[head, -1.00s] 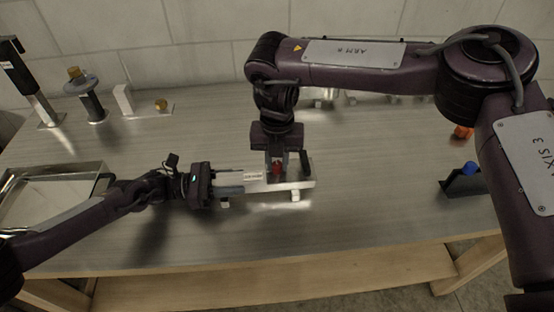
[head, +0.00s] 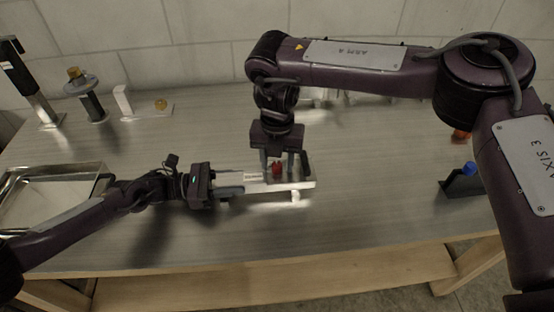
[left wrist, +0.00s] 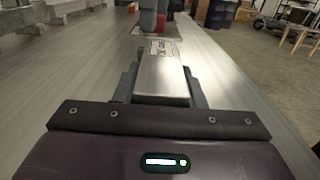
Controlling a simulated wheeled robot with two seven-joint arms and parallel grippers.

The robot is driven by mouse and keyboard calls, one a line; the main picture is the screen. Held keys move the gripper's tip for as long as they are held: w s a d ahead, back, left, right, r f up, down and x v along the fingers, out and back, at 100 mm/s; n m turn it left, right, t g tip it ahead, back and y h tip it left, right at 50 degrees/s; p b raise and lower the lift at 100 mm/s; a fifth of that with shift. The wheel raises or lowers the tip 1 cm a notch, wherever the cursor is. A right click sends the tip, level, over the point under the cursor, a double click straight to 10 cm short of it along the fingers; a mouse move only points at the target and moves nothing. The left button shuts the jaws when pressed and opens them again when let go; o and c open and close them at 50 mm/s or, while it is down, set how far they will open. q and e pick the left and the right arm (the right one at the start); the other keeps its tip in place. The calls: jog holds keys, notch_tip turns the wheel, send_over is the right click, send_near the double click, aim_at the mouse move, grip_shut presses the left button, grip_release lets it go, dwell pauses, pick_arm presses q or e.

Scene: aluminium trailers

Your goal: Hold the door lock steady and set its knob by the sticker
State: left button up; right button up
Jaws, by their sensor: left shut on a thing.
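The door lock (head: 303,186) is a long silver bar above the bench, with a red knob (head: 277,168) on top and a dark upright piece near its right end. A pale printed sticker (left wrist: 163,48) lies on its top face in the left wrist view, small and unreadable in the head view. My left gripper (head: 233,190) is shut on the lock's left end; its fingers also show along both sides of the bar in the left wrist view (left wrist: 163,85). My right gripper (head: 277,162) points down from above, its fingers open on either side of the red knob, apparently clear of it.
A metal tray (head: 20,185) is at the left. A dark post (head: 28,85), a round-topped stand (head: 90,100) and a white block with a brass knob (head: 160,105) stand at the back left. A dark bracket with a blue knob (head: 468,170) is at the right. The front bench is clear.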

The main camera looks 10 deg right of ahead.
aim_at(277, 164)
notch_tip(277, 164, up, 12)
dwell(0.6)
pick_arm(q)
jog(key=o, duration=1.2)
